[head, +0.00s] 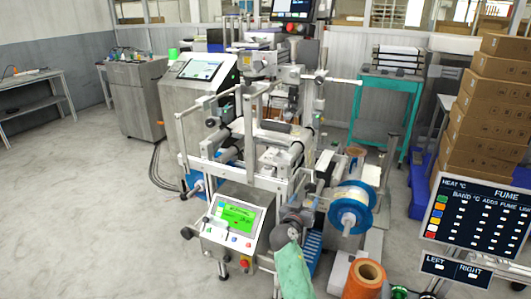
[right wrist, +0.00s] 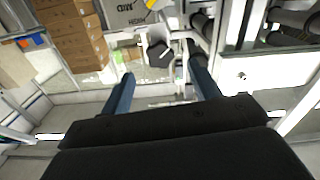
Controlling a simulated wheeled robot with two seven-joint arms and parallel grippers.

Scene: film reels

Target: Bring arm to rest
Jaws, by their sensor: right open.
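My right gripper (head: 294,222) is at the lower middle of the head view, at the end of a green-sleeved arm, in front of the machine. In the right wrist view its two blue fingers (right wrist: 161,84) are spread apart with nothing between them. A blue-rimmed film reel (head: 365,196) is mounted on the machine just right of the gripper. An orange film roll (head: 352,286) stands lower right. My left gripper is not in view.
The film machine (head: 260,182) with a green-screen panel (head: 236,217) is close in front. Stacked cardboard boxes (head: 491,105) and a dark display board (head: 480,215) are at right. The floor (head: 80,200) at left is clear.

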